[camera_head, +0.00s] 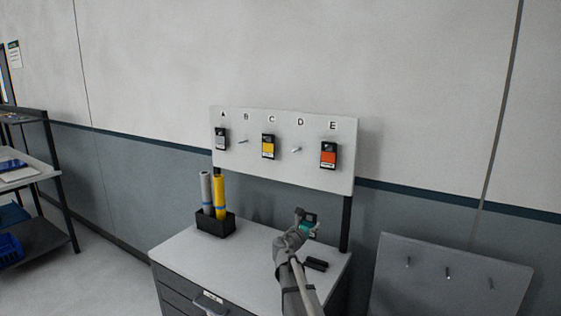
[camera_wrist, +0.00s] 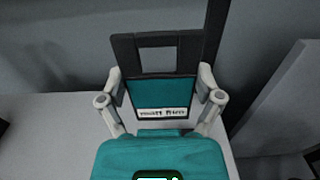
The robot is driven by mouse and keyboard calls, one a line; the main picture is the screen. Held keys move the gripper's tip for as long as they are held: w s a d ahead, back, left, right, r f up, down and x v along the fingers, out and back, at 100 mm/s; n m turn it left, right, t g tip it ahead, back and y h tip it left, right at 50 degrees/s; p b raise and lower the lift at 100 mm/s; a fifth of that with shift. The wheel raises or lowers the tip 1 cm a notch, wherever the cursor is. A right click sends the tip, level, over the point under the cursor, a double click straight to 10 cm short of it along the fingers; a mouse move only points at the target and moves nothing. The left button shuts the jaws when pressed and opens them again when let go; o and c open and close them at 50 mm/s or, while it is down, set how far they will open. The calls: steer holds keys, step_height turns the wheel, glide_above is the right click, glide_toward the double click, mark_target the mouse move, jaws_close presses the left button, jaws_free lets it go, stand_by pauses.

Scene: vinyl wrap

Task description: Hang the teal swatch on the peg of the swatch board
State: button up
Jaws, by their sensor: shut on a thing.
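The teal swatch (camera_wrist: 160,92) has a black frame with a square hole in its top part and a white label below. My gripper (camera_wrist: 160,112) is shut on it, with a finger at each side edge. In the head view the swatch (camera_head: 312,217) is small and partly hidden by my gripper (camera_head: 303,222), which is above the cabinet top and below the board. The swatch board (camera_head: 285,171) carries letters A to E. Its pegs under B (camera_head: 243,141) and D (camera_head: 296,149) are bare. Swatches hang under A, C and E: grey (camera_head: 221,139), yellow (camera_head: 268,146) and orange (camera_head: 329,155).
A black holder (camera_head: 215,225) with grey and yellow rolls stands on the cabinet top (camera_head: 180,246) at left. A black object (camera_head: 316,264) lies at right. A grey panel with pegs (camera_head: 450,280) stands at far right, shelving (camera_head: 40,165) at far left.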

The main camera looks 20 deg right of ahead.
steer(key=shift+r, duration=0.1)
steer(key=w+a+r+p, duration=0.3)
steer(key=w+r+p, duration=0.1)
steer(key=r+p, duration=0.7)
steer(key=w+a+r+p, duration=0.3)
steer(key=w+r+p, duration=0.2)
steer(key=r+p, duration=0.5)
steer(key=shift+w+r+p, duration=0.15)
steer(key=shift+r+p, duration=0.2)
steer(key=shift+p, duration=0.05)
steer(key=shift+w+d, duration=0.2)
steer(key=shift+f+b+x, duration=0.15)
steer(key=shift+b+x, duration=0.05)
steer(key=shift+x, duration=1.6)
steer(key=shift+f+b+x, duration=0.2)
steer(key=shift+x, duration=1.65)
steer(key=shift+w+d+f+b, duration=0.35)
steer(key=shift+w+d+f, duration=0.05)
steer(key=shift+d, duration=0.15)
steer(key=o, duration=0.7)
